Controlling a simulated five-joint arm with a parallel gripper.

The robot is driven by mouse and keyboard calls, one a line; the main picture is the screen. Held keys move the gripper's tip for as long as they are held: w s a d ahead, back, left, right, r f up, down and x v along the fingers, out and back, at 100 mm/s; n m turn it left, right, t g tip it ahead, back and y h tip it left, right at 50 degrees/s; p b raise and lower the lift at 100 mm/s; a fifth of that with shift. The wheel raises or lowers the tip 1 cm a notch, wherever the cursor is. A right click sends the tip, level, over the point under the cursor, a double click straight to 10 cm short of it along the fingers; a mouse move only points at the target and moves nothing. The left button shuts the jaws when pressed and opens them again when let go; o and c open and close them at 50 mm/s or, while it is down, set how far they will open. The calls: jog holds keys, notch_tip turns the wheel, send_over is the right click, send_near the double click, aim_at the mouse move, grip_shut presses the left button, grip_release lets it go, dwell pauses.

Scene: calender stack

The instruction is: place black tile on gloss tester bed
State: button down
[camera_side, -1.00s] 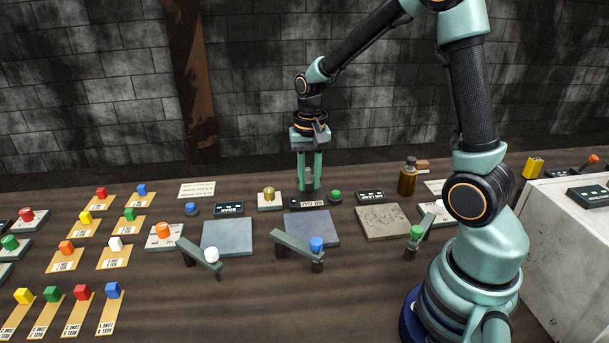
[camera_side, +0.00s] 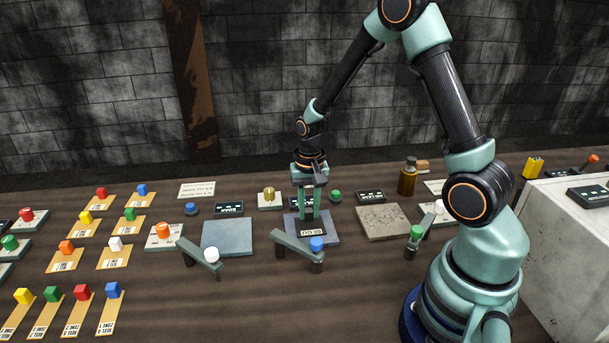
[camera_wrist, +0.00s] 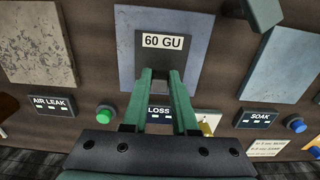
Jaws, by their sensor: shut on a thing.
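The black tile (camera_side: 311,230), with a white "60 GU" label, is between the fingers of my gripper (camera_side: 308,215). It also shows in the wrist view (camera_wrist: 178,65), label facing up. My gripper (camera_wrist: 161,78) is shut on the tile's near edge there. The gloss tester bed (camera_side: 333,237) is the middle blue-grey plate, and its edges show around the tile in the wrist view (camera_wrist: 127,62). The tile is within the bed's outline in both views. I cannot tell whether it touches the bed or hangs just above it.
A lever with a blue knob (camera_side: 316,243) stands at the bed's front edge. A blue-grey soak plate (camera_side: 227,238) lies left, a speckled stone plate (camera_side: 383,222) right. The gloss label plate (camera_wrist: 160,112) and green button (camera_side: 335,196) are behind the bed.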

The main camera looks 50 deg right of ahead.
jog(key=shift+f, duration=0.15)
jog(key=c, duration=0.7)
grip_release()
notch_tip(320, 180, up, 12)
notch_tip(320, 180, up, 7)
jog(key=n+t, duration=0.2)
jog(key=n, duration=0.2)
send_over(309, 221)
jog(key=s+a, duration=0.3)
jog(key=a, duration=0.1)
jog(key=s+a+r+n+t, duration=0.3)
jog(key=s+a+n, duration=0.1)
jog(key=s+n, duration=0.1)
jog(key=shift+s+a+r+t, duration=0.25)
jog(key=shift+s+a+t, duration=0.05)
jog(key=shift+a, duration=0.1)
